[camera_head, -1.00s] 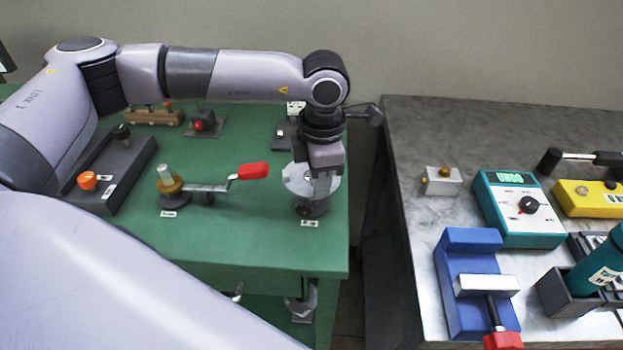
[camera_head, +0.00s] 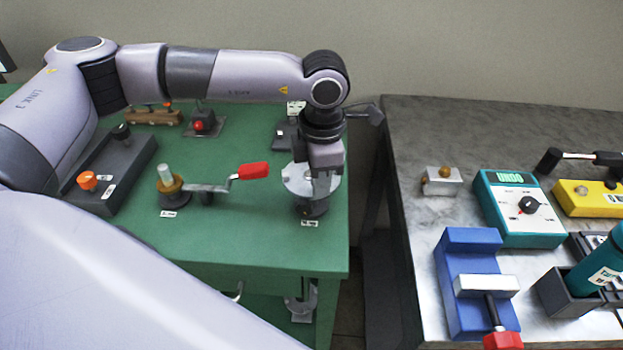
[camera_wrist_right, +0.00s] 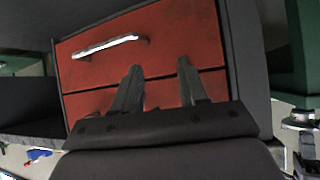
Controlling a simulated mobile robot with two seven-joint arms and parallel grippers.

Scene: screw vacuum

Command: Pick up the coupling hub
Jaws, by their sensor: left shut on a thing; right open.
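The coupling hub, which I take to be the silver round disc (camera_head: 297,181) on a dark round base, sits near the right edge of the green table. My left gripper (camera_head: 321,196) points down over its right side and is shut on it. The fingers and wrist hide part of the disc. The disc still appears to be at its base, and I cannot see a gap beneath it. My right gripper (camera_wrist_right: 160,80) is open and empty in the right wrist view, in front of a red drawer front with a silver handle.
On the green table (camera_head: 240,240), a crank with a red handle (camera_head: 253,171) stands left of the hub, and a grey box with an orange knob (camera_head: 88,180) lies farther left. Right of a gap, a grey stone-topped table holds a blue vise (camera_head: 455,290) and a teal meter (camera_head: 510,235).

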